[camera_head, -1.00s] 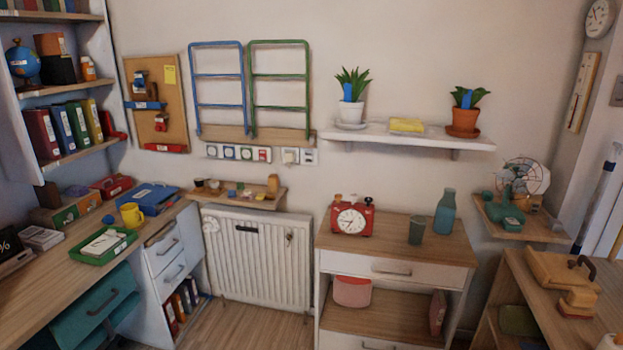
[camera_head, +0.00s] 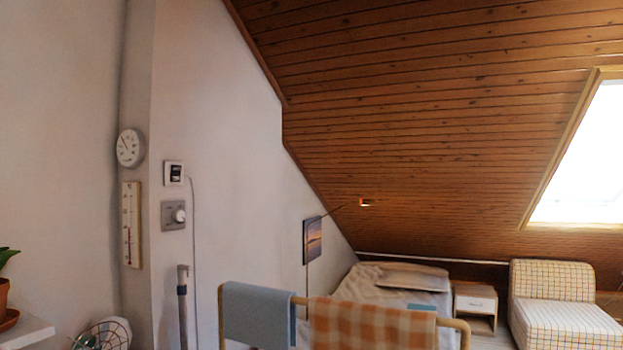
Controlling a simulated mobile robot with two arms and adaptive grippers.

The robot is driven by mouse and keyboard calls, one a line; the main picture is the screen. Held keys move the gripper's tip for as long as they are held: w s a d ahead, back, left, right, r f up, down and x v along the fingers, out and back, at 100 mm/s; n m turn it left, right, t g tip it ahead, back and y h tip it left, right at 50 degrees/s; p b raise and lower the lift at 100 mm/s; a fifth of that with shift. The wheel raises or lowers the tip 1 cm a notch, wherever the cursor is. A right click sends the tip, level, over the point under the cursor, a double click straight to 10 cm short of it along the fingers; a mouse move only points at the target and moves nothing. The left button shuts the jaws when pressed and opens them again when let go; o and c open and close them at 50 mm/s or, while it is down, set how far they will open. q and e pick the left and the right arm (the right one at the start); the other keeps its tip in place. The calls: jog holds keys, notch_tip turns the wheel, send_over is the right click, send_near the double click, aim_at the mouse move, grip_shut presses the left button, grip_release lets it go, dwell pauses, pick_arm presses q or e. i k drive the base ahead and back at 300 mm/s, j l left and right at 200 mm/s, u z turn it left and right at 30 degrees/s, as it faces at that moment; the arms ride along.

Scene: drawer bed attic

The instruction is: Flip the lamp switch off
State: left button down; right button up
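A small lamp (camera_head: 366,203) with an orange-brown head sits on a thin dark arm, in front of the sloping wood ceiling above the bed. Its underside looks bright. I cannot make out a switch on it. On the wall at left, a grey plate with a round knob (camera_head: 174,215) sits below a small white-framed device with a dark face (camera_head: 173,173). I cannot tell whether either is the lamp switch. Neither of my grippers is in view.
A drying rack (camera_head: 462,326) with a blue-grey towel (camera_head: 258,316) and an orange checked cloth (camera_head: 370,325) stands in front of the bed (camera_head: 385,289). A nightstand (camera_head: 475,301) and checked armchair (camera_head: 560,308) are at right. A fan (camera_head: 103,333) is lower left.

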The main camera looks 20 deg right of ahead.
aim_at(175, 170)
jog(key=i+j+z, duration=0.2)
jog(key=z, duration=0.2)
jog(key=i+j+z, duration=0.15)
jog(key=j+z, duration=0.2)
jog(key=i+j+z, duration=0.15)
jog(key=j+z, duration=0.6)
jog(key=i+j, duration=0.05)
jog(key=j, duration=0.05)
